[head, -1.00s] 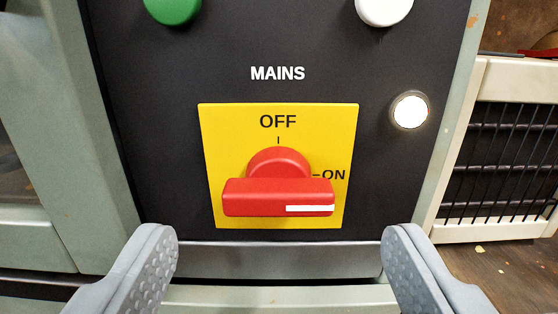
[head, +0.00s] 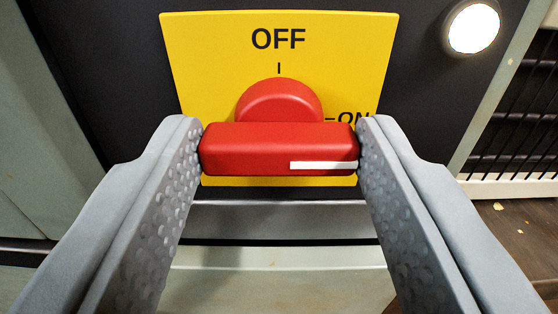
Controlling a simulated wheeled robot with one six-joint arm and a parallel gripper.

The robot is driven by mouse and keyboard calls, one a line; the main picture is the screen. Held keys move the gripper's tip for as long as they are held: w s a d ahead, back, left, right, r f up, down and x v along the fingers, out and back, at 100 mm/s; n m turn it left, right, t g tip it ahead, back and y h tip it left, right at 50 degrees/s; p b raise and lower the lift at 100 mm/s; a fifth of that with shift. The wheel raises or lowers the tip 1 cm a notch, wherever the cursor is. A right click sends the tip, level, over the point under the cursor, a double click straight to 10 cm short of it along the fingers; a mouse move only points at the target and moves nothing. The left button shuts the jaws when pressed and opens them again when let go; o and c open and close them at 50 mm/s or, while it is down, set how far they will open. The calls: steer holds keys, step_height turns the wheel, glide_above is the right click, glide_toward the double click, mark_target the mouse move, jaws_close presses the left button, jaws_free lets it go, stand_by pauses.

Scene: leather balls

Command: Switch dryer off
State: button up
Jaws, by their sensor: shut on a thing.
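The red mains switch handle (head: 250,145) lies horizontal on a yellow plate (head: 210,60) on the dryer's dark panel. Its white mark is at the right end, on the side of the ON label (head: 353,118). The OFF label (head: 278,39) and its tick stand above the round red hub (head: 279,100). My gripper (head: 280,150) is shut on the handle, one grey studded finger against each end. The right finger partly covers the area below the ON label.
A lit white round lamp (head: 473,28) is on the panel at the upper right. A dark grille (head: 515,120) with a pale frame stands to the right, above a brown floor. A grey-green ledge (head: 280,255) runs below the panel.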

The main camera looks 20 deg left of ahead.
steer(key=shift+n, duration=0.3)
steer(key=n, duration=0.3)
steer(key=shift+a+n, duration=0.1)
steer(key=shift+n, duration=0.2)
steer(key=n, duration=0.4)
steer(key=shift+n, duration=0.3)
steer(key=n, duration=0.4)
steer(key=shift+f, duration=0.15)
steer(key=shift+a+f+n, duration=0.1)
steer(key=shift+n, duration=2.4)
steer(key=o, duration=1)
steer(key=shift+s, duration=0.1)
steer(key=shift+c, duration=0.2)
